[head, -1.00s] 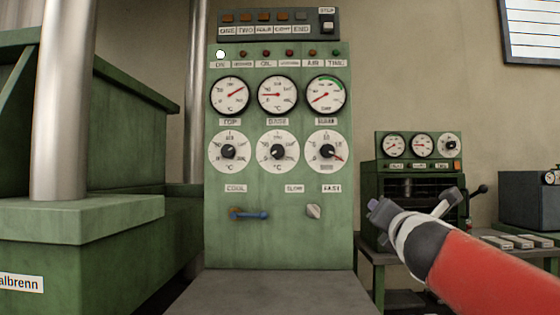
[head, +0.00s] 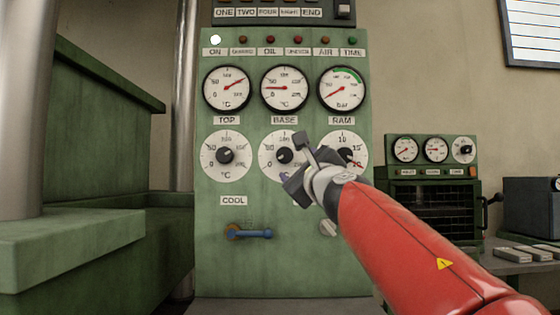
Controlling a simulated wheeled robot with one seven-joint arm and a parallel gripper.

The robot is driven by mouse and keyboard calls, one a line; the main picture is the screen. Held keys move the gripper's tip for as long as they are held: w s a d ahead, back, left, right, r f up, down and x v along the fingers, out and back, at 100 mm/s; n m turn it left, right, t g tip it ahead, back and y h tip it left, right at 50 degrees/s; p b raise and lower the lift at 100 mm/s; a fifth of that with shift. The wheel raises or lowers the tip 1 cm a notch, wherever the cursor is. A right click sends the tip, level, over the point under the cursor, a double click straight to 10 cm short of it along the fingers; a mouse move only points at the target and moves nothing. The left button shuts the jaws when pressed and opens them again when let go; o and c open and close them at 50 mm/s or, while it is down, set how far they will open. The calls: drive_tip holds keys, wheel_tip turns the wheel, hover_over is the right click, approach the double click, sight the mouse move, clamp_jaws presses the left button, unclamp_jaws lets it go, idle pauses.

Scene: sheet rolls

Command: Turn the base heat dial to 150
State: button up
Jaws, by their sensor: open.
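The base heat dial (head: 283,156) is a black knob on a white round scale in the middle of the lower row, under the BASE label (head: 284,120). Its right and lower parts are partly covered by my gripper. The BASE gauge (head: 285,88) above it has its red needle pointing left, near the 50 mark. My gripper (head: 294,162) is in front of the panel, at the right side of the base dial, with its jaws open and empty. I cannot tell whether it touches the knob.
The top dial (head: 225,156) is to the left and the ram dial (head: 345,150) to the right, partly behind my gripper. A blue-handled lever (head: 250,233) and a grey knob (head: 328,228) are below. A green press (head: 80,240) stands at the left.

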sight(287, 158)
drive_tip(key=p+x, duration=0.2)
drive_tip(key=x, duration=0.4)
drive_tip(key=shift+r, duration=0.15)
drive_tip(key=shift+w+a, duration=0.2)
drive_tip(key=shift+w, duration=0.55)
drive_tip(key=c, duration=1)
